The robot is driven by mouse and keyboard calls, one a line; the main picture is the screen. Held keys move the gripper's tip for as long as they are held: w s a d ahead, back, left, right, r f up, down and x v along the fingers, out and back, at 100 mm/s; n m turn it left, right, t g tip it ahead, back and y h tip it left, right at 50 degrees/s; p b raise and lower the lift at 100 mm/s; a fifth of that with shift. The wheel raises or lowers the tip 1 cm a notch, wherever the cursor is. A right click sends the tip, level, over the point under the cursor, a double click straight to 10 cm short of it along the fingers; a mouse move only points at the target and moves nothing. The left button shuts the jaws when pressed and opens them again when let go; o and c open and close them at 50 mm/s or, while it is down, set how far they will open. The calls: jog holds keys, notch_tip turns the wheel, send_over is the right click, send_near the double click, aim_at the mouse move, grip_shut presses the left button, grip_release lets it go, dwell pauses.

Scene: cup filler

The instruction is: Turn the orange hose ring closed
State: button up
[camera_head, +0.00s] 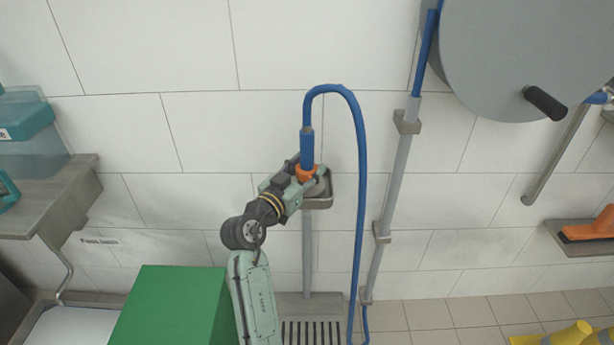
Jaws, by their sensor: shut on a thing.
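The orange hose ring (306,173) sits at the lower end of the blue hose's thick nozzle (307,146). The blue hose (360,205) loops up from the nozzle and hangs down on the right to the floor. My gripper (308,178) is at the ring and appears shut on it, reaching in from the lower left. The gripper's fingers hide part of the ring. A small metal tray (319,202) on a grey post is just below and behind the gripper. How far the ring is turned cannot be told.
A grey pipe (396,185) with brackets runs down the tiled wall, right of the hose. A large grey reel (530,50) with a black handle is at upper right. A green box (170,305) stands at lower left, beside my arm. A shelf (60,195) with teal containers is at left.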

jog(key=m+g+h+b, duration=0.1)
jog(key=h+b, duration=0.1)
jog(key=m+g+h+b, duration=0.1)
jog(key=m+b, duration=0.1)
jog(key=b, duration=0.1)
jog(key=shift+f+g+h+b, duration=0.3)
jog(key=shift+f+g+h, duration=0.05)
jog(key=shift+g+h, duration=0.05)
jog(key=shift+r+m+g+h+b, duration=0.15)
jog(key=shift+m+g+h+b, duration=0.45)
jog(key=shift+g+b, duration=0.2)
jog(key=shift+r, duration=0.2)
jog(key=o, duration=1.2)
jog(key=shift+s+a, duration=0.1)
jog(key=v, duration=1.2)
